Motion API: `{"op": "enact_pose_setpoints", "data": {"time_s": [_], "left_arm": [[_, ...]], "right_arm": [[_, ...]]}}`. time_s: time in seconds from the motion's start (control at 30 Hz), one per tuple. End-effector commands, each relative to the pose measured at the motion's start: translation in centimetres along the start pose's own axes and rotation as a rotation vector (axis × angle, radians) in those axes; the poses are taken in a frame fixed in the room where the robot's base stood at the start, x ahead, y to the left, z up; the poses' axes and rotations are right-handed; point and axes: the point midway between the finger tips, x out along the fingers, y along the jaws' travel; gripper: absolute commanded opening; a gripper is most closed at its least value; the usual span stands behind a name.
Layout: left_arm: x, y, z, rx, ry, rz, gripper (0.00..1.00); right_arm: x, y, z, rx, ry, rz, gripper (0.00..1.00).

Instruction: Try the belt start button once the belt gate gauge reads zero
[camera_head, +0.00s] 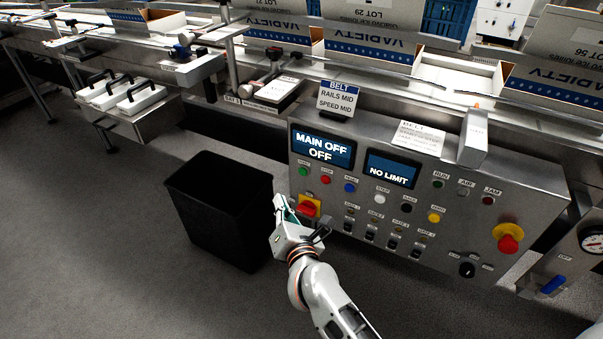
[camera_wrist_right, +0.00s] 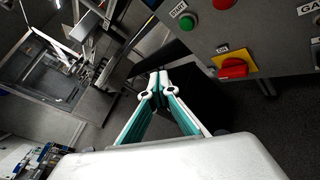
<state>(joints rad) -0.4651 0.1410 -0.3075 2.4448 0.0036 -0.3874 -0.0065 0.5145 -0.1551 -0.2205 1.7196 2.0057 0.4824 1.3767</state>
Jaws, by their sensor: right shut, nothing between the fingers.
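The green start button (camera_head: 303,171) is at the upper left of the steel belt panel (camera_head: 455,235). It also shows in the right wrist view (camera_wrist_right: 187,22), labelled START. My right gripper (camera_head: 281,203) is shut and empty, just left of the red rotary switch on its yellow plate (camera_head: 309,208), below the start button. In the right wrist view the closed fingertips (camera_wrist_right: 158,80) are apart from the button and the switch (camera_wrist_right: 233,69). A round gauge (camera_head: 592,240) is cut by the right edge; its reading is too small to tell. My left gripper is out of view.
The panel screens read MAIN OFF, OFF (camera_head: 323,148) and NO LIMIT (camera_head: 390,170). A red emergency knob (camera_head: 508,240) is at the panel's right, and a blue-handled valve (camera_head: 552,285) is below the gauge. A black bin (camera_head: 215,205) stands left of my gripper.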

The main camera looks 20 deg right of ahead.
Motion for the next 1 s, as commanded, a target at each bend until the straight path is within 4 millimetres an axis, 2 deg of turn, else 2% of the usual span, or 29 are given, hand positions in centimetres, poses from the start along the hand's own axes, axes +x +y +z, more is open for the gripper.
{"op": "enact_pose_setpoints", "data": {"time_s": [0.17, 0.7, 1.0], "left_arm": [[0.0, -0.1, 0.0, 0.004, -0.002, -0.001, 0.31], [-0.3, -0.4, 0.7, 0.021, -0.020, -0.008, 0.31], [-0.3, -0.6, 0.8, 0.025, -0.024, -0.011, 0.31]], "right_arm": [[0.7, -0.4, 0.5, -0.003, -0.001, 0.001, 0.00], [5.2, -3.8, 3.8, -0.005, -0.001, 0.001, 0.00], [6.1, -4.5, 4.4, -0.004, 0.000, 0.000, 0.00]]}}
